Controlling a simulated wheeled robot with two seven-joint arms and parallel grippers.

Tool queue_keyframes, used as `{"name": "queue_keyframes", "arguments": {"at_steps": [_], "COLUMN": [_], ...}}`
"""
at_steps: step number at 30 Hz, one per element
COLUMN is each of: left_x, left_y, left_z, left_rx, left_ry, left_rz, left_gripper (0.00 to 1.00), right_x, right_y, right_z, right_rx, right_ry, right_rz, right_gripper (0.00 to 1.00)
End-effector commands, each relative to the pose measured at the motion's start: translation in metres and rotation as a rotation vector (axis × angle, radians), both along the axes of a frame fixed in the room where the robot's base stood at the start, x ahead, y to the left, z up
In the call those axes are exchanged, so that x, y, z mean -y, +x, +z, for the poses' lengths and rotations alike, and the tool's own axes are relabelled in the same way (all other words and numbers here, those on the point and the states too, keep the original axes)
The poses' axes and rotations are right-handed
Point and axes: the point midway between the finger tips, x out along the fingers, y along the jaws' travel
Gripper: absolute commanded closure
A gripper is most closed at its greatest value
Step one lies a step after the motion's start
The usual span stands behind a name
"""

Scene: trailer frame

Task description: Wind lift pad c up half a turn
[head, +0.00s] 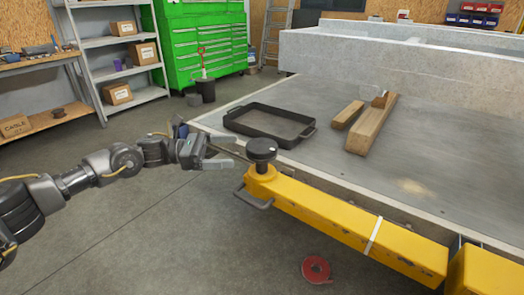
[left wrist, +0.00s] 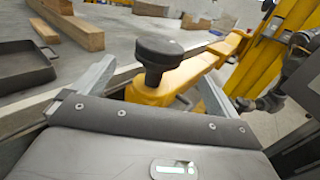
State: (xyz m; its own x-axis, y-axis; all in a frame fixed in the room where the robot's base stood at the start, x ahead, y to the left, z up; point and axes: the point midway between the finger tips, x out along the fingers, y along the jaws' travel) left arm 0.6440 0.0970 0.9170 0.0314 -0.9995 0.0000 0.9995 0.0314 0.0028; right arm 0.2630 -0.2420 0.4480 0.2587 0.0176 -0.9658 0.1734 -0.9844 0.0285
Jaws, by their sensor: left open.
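Lift pad c appears to be the round black pad (head: 262,150) on a short stem at the near end of the yellow lift arm (head: 345,222). I see no letter on it. My left gripper (head: 226,152) is open and empty, just left of the pad and pointing at it. In the left wrist view the black pad (left wrist: 158,50) stands upright ahead, between the lines of the two spread fingers, apart from both. Dark arm parts, likely my right arm and gripper (left wrist: 258,103), show small at the right; the jaw state is unclear.
A black tray (head: 268,125) and wooden blocks (head: 372,123) lie on the grey trailer deck (head: 440,160) beyond the pad. A grey handle (head: 252,198) sticks out below the pad. A red tape roll (head: 316,269) lies on the floor. The floor at left front is clear.

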Motion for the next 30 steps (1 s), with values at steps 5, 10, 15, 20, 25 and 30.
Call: {"name": "queue_keyframes", "arguments": {"at_steps": [5, 10, 15, 20, 25, 30], "left_x": [0.031, 0.063, 0.087, 0.098, 0.100, 0.099], "left_y": [0.000, 0.002, 0.003, 0.003, 0.004, 0.004], "left_z": [0.001, 0.001, 0.001, 0.000, 0.000, 0.000], "left_rx": [-0.002, -0.003, -0.003, -0.002, -0.003, -0.003], "left_ry": [-0.001, 0.000, -0.001, -0.001, -0.001, -0.001], "left_rz": [-0.002, -0.001, 0.000, 0.002, 0.003, 0.002], "left_gripper": [0.02, 0.02, 0.02, 0.02, 0.02, 0.06], "right_x": [0.000, -0.001, -0.001, -0.001, -0.001, -0.001], "right_y": [-0.001, -0.001, -0.001, -0.001, 0.000, -0.001], "right_z": [-0.007, -0.015, -0.022, -0.026, -0.027, -0.027], "right_rx": [-0.006, -0.011, -0.012, -0.013, -0.010, -0.011], "right_ry": [0.000, -0.001, 0.000, 0.001, 0.001, 0.001], "right_rz": [0.001, 0.002, 0.002, 0.004, 0.004, 0.004], "right_gripper": [0.64, 0.64, 0.64, 0.64, 0.64, 0.64]}}
